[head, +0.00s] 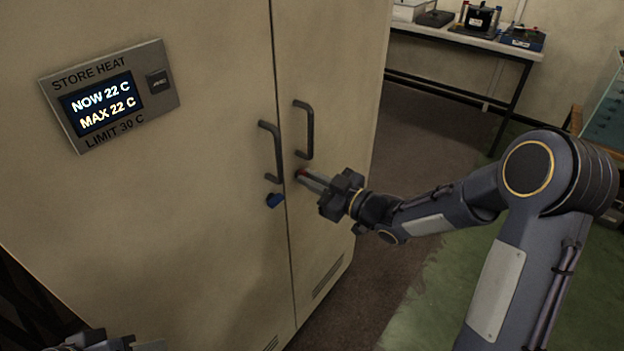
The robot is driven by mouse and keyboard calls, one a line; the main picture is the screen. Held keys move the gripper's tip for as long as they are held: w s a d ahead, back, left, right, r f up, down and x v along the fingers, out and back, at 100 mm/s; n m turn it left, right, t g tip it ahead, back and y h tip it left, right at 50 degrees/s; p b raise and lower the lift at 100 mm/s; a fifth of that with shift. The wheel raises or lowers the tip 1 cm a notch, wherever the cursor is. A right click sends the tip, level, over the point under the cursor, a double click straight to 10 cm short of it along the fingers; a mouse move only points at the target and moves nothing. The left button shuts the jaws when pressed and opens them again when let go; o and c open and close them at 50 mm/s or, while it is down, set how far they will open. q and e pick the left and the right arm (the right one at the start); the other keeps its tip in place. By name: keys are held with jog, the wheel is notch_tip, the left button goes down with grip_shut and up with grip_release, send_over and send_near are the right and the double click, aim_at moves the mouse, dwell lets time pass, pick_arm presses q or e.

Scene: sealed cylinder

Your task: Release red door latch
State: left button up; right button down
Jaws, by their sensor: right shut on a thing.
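A tall beige cabinet (190,220) with two doors fills the left and middle of the head view. The red latch (301,172) sits on the right door, just below that door's handle, and is mostly hidden by gripper fingers. My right gripper (308,178) reaches in from the right and is shut on the red latch. A blue latch (275,200) sits on the left door, below its handle. Part of my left gripper (95,343) shows at the bottom left edge; its fingertips are not clear.
Dark handles stand out from the left door (273,150) and the right door (308,130), close to my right gripper. A display panel (108,97) reads NOW 22 C, MAX 22 C, LIMIT 30 C. A bench (460,40) with equipment stands behind.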

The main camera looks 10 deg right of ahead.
jog(key=shift+m, duration=1.1)
jog(key=c, duration=1.5)
grip_release()
jog(key=v, duration=0.8)
jog(key=shift+w, duration=0.1)
